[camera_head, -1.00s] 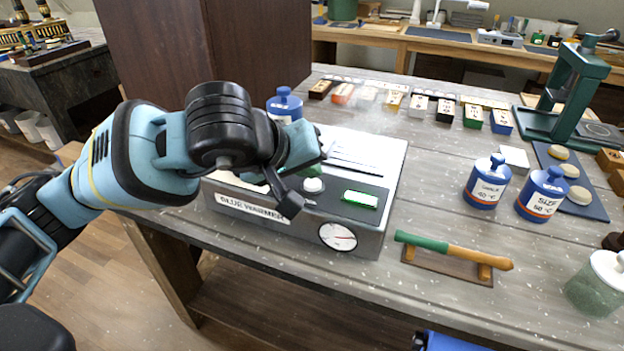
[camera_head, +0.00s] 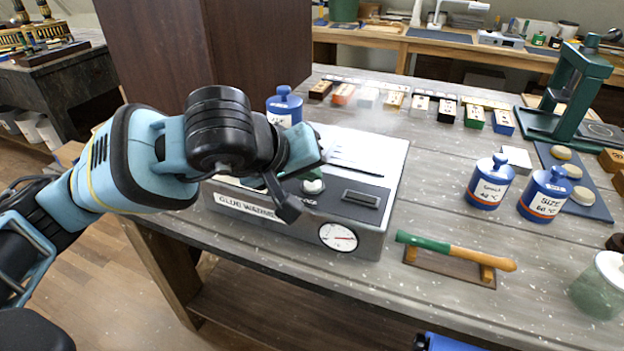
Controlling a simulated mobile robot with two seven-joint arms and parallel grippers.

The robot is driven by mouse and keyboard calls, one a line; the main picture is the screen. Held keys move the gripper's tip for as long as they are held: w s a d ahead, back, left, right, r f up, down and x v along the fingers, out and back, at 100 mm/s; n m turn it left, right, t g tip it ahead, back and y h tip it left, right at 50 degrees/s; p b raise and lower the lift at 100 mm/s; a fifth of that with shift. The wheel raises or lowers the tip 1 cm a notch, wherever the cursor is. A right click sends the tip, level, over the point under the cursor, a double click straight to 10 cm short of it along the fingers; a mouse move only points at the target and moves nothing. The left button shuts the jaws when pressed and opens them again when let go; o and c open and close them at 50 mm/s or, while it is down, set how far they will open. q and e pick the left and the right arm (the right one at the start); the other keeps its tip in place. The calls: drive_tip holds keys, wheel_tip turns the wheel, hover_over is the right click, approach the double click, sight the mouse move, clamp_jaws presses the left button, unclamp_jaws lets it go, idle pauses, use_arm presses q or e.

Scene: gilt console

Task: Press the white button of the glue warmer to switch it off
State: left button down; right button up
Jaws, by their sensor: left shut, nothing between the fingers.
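The glue warmer (camera_head: 374,240) is a grey metal box near the front edge of the workbench, with a name label and a round dial on its front. Its white button (camera_head: 313,187) sits on the dark top panel, close beside my gripper. The small display (camera_head: 361,198) right of the button is dark. My left gripper (camera_head: 288,208) is shut and empty, pointing down over the panel just left of the button. I cannot tell whether it touches the button. My left arm hides the panel's left part.
A blue jar (camera_head: 284,107) stands behind the warmer. Two more blue jars (camera_head: 489,183) (camera_head: 543,195) stand to the right. A green-and-wood handled tool (camera_head: 455,250) lies on a rest right of the warmer. Several small coloured blocks line the back. The bench between them is clear.

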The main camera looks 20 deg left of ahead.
sight(307, 187)
use_arm(q)
drive_tip(key=shift+r, duration=0.15)
use_arm(e)
drive_tip(key=shift+w+r, duration=0.1)
use_arm(q)
drive_tip(key=shift+r+p, duration=0.45)
drive_tip(key=shift+r, duration=0.3)
use_arm(e)
drive_tip(key=shift+w+r, duration=0.25)
drive_tip(key=shift+r, duration=0.2)
